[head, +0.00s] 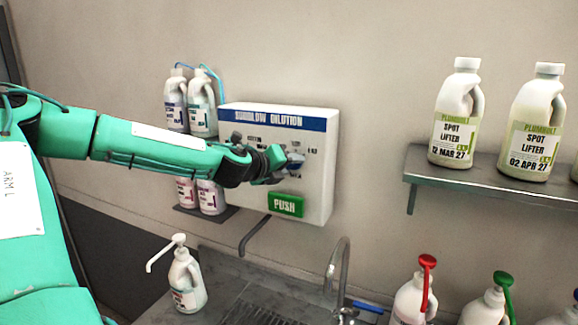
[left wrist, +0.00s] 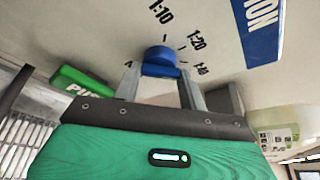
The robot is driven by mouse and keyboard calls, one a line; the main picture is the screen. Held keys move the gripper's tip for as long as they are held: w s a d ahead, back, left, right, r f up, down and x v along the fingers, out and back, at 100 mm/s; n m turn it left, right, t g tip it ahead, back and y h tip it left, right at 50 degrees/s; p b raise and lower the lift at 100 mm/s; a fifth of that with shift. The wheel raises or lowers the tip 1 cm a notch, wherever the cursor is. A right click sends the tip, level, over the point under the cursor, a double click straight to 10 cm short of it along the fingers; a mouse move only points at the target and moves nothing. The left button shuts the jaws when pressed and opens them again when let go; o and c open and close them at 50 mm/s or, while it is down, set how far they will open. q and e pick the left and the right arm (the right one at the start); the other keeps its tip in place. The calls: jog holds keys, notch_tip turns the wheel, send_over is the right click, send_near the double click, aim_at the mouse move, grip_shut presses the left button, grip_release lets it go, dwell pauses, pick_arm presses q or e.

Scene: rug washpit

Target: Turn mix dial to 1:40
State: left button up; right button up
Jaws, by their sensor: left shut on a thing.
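The white dilution panel (head: 325,185) is on the wall, with a blue header strip reading "SUNGLOW DILUTION". Its blue mix dial (head: 297,159) is partly hidden behind my left gripper (head: 280,163). In the left wrist view the blue dial (left wrist: 160,56) sits between the two grey fingers of my left gripper (left wrist: 160,84), which is shut on it. Printed marks 1:10, 1:20 and 1:40 (left wrist: 202,69) ring the dial. I cannot tell which mark the dial points to. My right gripper is out of view.
A green PUSH button (head: 285,205) is below the dial. Jugs with tubes (head: 203,110) stand left of the panel. Below are a tap (head: 340,265), a pump bottle (head: 186,280) and several more bottles.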

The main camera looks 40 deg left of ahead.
pick_arm(q)
jog(key=o, duration=1)
jog(key=shift+s, duration=0.15)
jog(key=shift+s+r+b, duration=0.15)
jog(key=shift+s+b, duration=0.25)
jog(key=shift+s, duration=0.1)
jog(key=b+v, duration=0.5)
jog(key=v, duration=0.7)
jog(key=shift+s, duration=0.25)
